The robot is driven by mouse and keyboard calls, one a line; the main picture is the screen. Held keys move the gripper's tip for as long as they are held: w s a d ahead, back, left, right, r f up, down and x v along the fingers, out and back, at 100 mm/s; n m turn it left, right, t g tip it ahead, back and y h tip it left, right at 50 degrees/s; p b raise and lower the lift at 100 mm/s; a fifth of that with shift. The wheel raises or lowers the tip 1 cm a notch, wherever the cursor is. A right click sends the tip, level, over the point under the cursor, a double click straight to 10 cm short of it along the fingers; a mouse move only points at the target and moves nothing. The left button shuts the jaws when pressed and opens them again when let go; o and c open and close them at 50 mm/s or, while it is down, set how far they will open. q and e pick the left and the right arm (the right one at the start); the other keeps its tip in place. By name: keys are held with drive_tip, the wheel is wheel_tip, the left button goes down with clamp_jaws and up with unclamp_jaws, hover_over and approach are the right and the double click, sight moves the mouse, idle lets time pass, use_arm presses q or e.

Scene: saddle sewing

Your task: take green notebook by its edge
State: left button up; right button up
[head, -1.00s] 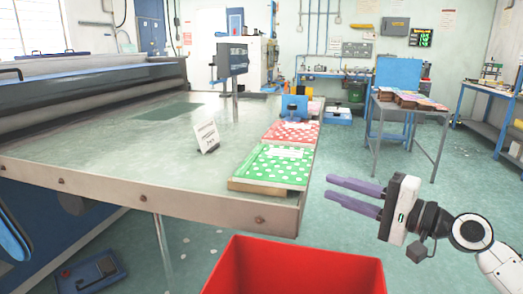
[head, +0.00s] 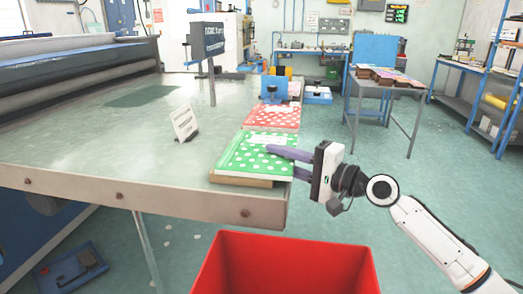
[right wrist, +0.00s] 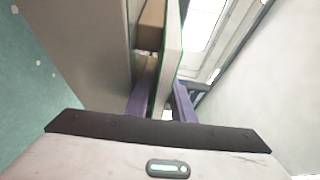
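The green notebook (head: 237,159) with white dots and a white label lies on a brown block or stack (head: 240,181) at the table's near right corner. My right gripper (head: 281,162) is at the notebook's right edge. One purple finger lies above the cover and the other is lower, partly hidden by the edge. In the right wrist view, the notebook (right wrist: 171,60) shows edge-on between the two purple fingers (right wrist: 163,100). The fingers look spread around it; contact is hard to judge. My left gripper is not in view.
A red dotted notebook (head: 271,117) lies just behind the green one. A white sign (head: 184,123) stands to the left on the table (head: 110,150). A red bin (head: 285,265) is below the table's front edge. Floor is clear on the right.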

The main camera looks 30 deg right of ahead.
sight(269, 153)
drive_tip(key=shift+x, duration=1.55)
drive_tip(key=shift+c, duration=0.2)
clamp_jaws()
drive_tip(key=shift+r, duration=0.1)
